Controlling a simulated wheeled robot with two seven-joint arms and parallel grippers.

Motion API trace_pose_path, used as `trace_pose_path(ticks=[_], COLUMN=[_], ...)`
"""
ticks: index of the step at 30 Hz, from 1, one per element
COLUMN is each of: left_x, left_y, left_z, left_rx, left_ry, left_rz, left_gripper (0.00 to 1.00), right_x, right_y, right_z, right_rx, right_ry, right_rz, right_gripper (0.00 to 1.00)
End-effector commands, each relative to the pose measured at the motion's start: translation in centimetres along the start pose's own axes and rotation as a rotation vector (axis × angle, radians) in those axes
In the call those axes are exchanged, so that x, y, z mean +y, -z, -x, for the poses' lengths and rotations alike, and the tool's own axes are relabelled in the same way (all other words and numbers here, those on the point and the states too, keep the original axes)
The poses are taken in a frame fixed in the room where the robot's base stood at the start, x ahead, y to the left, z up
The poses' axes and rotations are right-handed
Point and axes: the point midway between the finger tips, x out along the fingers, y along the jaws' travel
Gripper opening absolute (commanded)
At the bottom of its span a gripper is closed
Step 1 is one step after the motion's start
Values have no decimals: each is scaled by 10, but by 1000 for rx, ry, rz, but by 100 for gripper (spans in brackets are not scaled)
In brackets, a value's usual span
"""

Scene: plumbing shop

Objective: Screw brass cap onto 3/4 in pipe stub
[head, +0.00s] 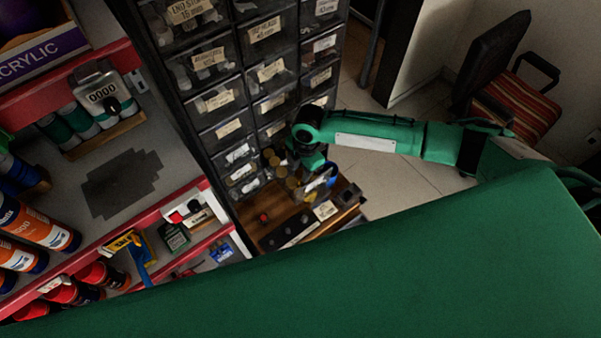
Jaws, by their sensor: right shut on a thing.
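My right gripper (312,178) hangs at the end of the green arm that reaches in from the right, over the small wooden bench in front of the drawer cabinet. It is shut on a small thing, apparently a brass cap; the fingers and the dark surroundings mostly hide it. Several round brass-coloured pieces (275,161) show just left of the gripper. I cannot make out the 3/4 in pipe stub or tell whether the cap touches it. My left gripper is not in view.
The wooden bench (262,235) carries a dark strip, a small red part (264,218), a label (325,210) and a blue item (333,172). The drawer cabinet (222,102) rises close behind. Red-edged shelves (150,222) stand left. A striped chair (515,105) stands back right on open floor.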

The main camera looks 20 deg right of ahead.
Motion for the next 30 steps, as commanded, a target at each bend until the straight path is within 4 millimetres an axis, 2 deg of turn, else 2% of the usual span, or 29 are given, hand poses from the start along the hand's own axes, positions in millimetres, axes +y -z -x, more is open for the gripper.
trace_pose_path(ticks=[11,17,23,30], left_x=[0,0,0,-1], left_y=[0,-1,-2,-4], left_z=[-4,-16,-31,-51], left_rx=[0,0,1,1], left_ry=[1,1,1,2], left_rz=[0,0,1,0], left_gripper=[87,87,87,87], right_x=[1,1,1,0], right_y=[0,3,8,-44], right_z=[6,30,67,72], right_rx=[0,1,1,-3], right_ry=[-1,-4,-5,0], right_rz=[1,1,2,-6], right_gripper=[9,9,9,9])
